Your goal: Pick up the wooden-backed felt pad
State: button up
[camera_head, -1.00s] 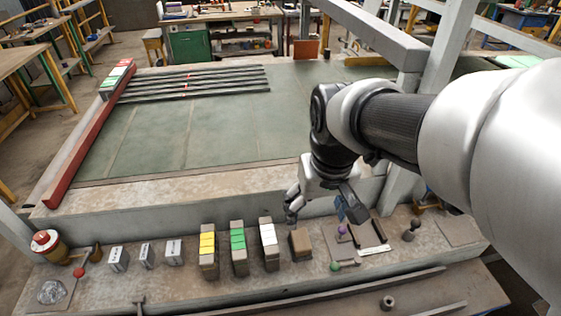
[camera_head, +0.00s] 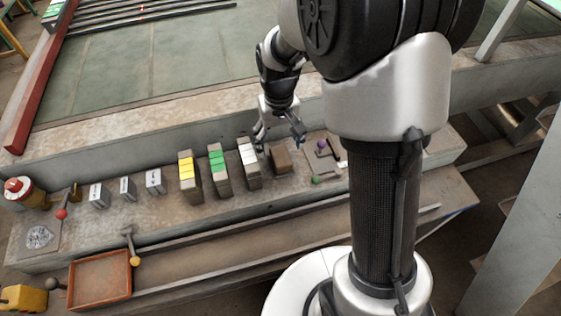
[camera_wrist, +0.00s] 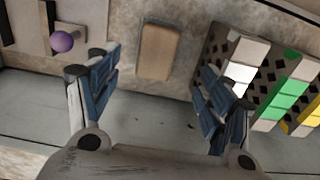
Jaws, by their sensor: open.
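The wooden-backed felt pad (camera_head: 280,158) is a small brown block lying on the ledge, just right of the white-topped brick stack. In the wrist view its pale wooden face (camera_wrist: 158,52) shows between and beyond my fingers, upper middle. My gripper (camera_head: 279,140) is open and empty above and behind the pad, with its fingers spread to either side. In the wrist view my gripper (camera_wrist: 160,76) has its blue-padded fingertips apart, with the pad's top between them but not touched. The felt side is hidden.
Brick stacks with white (camera_head: 248,152), green (camera_head: 217,158) and yellow (camera_head: 187,168) tops stand left of the pad; the white one is close to a fingertip. A purple ball (camera_wrist: 62,42) and a green ball (camera_head: 317,181) are to the right. An orange tray (camera_head: 101,280) sits at front left.

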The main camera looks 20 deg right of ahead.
jog(key=f+b, duration=0.1)
jog(key=f, duration=0.1)
jog(key=f+b, duration=0.1)
jog(key=f, duration=0.2)
jog(key=f+b, duration=0.1)
jog(key=f, duration=0.2)
jog(key=shift+d, duration=0.25)
jog(key=shift+r, duration=0.15)
jog(key=shift+c, duration=0.5)
jog(key=c, duration=1.2)
notch_tip(320, 180, up, 19)
jog(key=p, duration=0.6)
send_over(281, 156)
jog(key=s, duration=0.2)
notch_tip(281, 156, down, 10)
jog(key=shift+f, duration=0.2)
jog(key=shift+p, duration=0.35)
